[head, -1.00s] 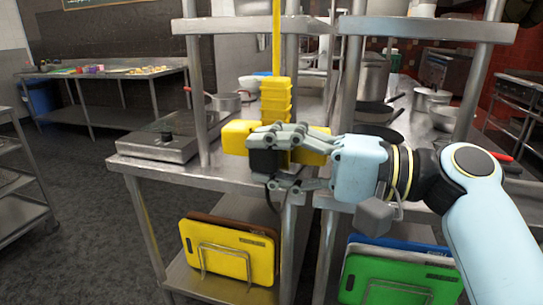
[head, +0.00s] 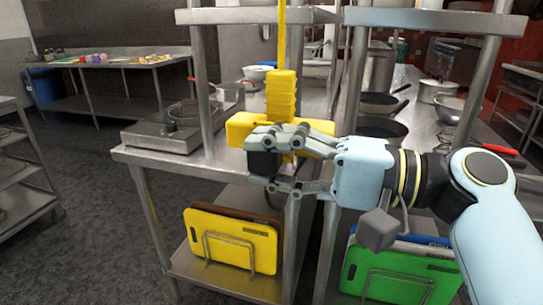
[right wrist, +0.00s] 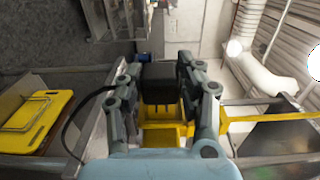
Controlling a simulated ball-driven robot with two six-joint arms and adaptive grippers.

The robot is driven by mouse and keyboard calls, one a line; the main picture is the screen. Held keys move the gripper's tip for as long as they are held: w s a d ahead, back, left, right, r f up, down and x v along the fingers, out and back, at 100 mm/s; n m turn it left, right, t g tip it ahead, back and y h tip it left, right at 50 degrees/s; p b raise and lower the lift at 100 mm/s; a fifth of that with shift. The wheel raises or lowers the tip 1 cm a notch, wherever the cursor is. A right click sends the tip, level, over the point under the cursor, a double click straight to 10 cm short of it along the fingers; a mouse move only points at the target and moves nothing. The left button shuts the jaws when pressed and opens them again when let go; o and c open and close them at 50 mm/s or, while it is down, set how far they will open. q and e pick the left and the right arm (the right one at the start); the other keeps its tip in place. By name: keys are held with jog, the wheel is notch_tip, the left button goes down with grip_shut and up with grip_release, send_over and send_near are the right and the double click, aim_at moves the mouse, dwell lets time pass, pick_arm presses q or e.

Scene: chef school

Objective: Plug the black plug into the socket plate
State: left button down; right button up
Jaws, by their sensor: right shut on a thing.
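My right gripper (head: 258,161) reaches in from the right in the head view and is shut on the black plug (head: 265,164). In the right wrist view the black plug (right wrist: 158,84) sits between the two fingers, and a dark cord curves off to the left. A yellow socket unit (head: 239,128) hangs on a yellow cord (head: 281,40), right behind the gripper, which hides its middle. Its yellow body also shows below the plug in the right wrist view (right wrist: 165,136). I cannot tell whether the plug touches it. The socket openings are hidden. My left gripper is out of view.
A steel table (head: 160,160) with shelf posts (head: 203,85) stands behind the gripper. It bears a burner (head: 160,137) and, to the right, pans (head: 380,127). Yellow (head: 230,240) and green (head: 385,272) boards stand on the lower shelf. Open floor lies at left.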

jog(key=shift+p, duration=0.45)
dwell(0.7)
jog(key=shift+w+d+b, duration=0.2)
jog(key=shift+w, duration=0.35)
jog(key=shift+w+d+b, duration=0.15)
jog(key=shift+w, duration=0.35)
dwell(0.7)
jog(key=shift+s+a, duration=0.1)
jog(key=shift+s, duration=0.1)
jog(key=shift+s+a+p, duration=0.25)
jog(key=shift+s+p, duration=0.3)
jog(key=shift+s, duration=0.3)
jog(key=shift+p, duration=0.4)
dwell(1.0)
jog(key=shift+w+d+b, duration=0.2)
jog(key=shift+w, duration=0.35)
jog(key=shift+w+d+b, duration=0.15)
jog(key=shift+w+b, duration=0.05)
jog(key=shift+w, duration=0.3)
dwell(0.6)
jog(key=shift+s+r, duration=0.1)
dwell(0.3)
